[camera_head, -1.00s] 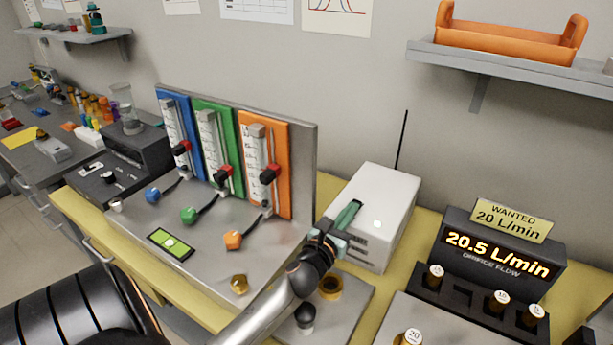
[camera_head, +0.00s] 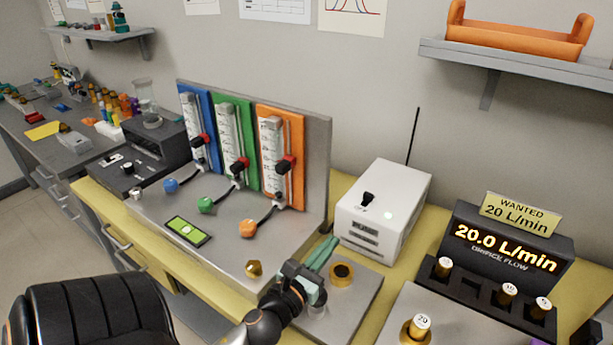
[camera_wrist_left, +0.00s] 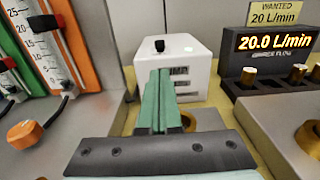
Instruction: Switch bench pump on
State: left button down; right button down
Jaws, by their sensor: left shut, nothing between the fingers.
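A white box (camera_head: 380,215) with a black toggle switch (camera_head: 368,199) and a small pale green light (camera_head: 388,215) on top stands on the bench; I cannot read a label naming it the pump. In the left wrist view the white box (camera_wrist_left: 190,70) is ahead, with its switch (camera_wrist_left: 159,46) in plain sight. My left gripper (camera_head: 329,247) is shut and empty, in front of the box and apart from the switch. The left wrist view shows its green fingers (camera_wrist_left: 158,78) together, pointing at the box and hiding part of its front.
A dark readout (camera_head: 505,250) shows 20.0 L/min below a WANTED 20 L/min sign (camera_head: 520,213). Blue, green and orange flowmeters (camera_head: 280,160) stand left of the box. A thin black antenna (camera_head: 413,137) rises behind it. A brass ring (camera_head: 342,272) lies near my gripper.

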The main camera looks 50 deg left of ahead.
pick_arm(q)
jog(key=b+v, duration=0.2)
jog(key=v, duration=0.6)
dwell(0.5)
